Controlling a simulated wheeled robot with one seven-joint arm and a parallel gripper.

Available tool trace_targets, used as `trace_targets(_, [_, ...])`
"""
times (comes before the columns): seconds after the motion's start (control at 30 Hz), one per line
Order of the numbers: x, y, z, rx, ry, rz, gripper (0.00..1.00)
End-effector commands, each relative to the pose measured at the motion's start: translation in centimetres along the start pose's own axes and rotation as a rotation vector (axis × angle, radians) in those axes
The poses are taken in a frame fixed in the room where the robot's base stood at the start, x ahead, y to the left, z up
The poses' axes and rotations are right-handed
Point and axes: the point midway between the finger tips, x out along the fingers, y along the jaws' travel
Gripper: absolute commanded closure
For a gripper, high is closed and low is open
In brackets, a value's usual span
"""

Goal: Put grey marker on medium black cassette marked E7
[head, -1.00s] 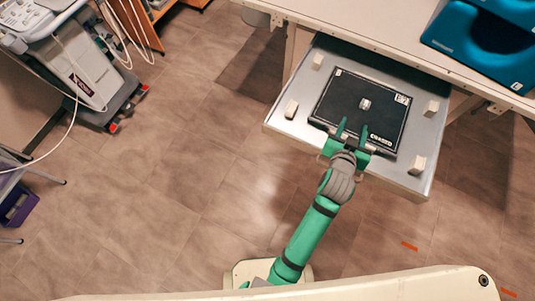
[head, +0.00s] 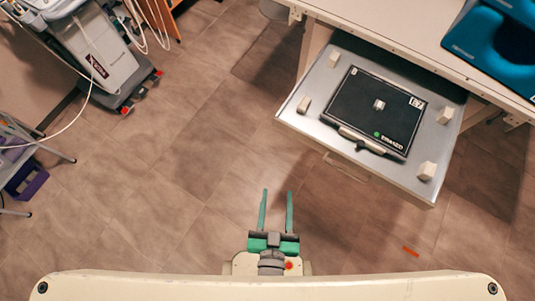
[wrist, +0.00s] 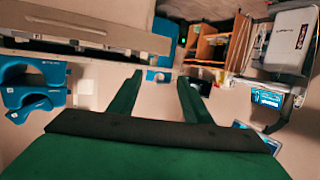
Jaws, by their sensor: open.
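The black cassette (head: 375,112) lies flat in the open metal drawer (head: 300,122). A white label, seemingly E7, is at its upper right corner. A small grey-white marker (head: 379,105) sits on the cassette near its middle. My gripper (head: 276,192) is open and empty over the floor, left of and nearer than the drawer. In the wrist view my gripper's two green fingers (wrist: 159,85) are spread with nothing between them. The cassette and marker cannot be made out in the wrist view.
Several pale blocks (head: 426,171) stand around the cassette in the drawer. The table (head: 400,20) above carries blue foam pieces (head: 495,40). A medical machine (head: 100,60) stands at the upper left. The floor between is clear.

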Motion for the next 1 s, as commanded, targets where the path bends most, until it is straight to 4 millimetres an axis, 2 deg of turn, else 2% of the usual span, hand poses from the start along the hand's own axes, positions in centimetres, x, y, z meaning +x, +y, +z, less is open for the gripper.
trace_targets(0.03, [-1.6, -0.7, -0.1, -0.004, -0.002, -0.025, 0.55])
trace_targets(0.1, [-3.0, -1.3, -0.6, -0.007, 0.007, -0.049, 0.55])
trace_targets(0.3, [-5.2, -2.0, -1.5, -0.01, 0.023, -0.085, 0.55])
trace_targets(0.93, [-5.4, -2.1, -1.6, -0.01, 0.025, -0.087, 0.55])
trace_targets(1.0, [-5.4, -2.1, -1.6, -0.01, 0.025, -0.087, 0.69])
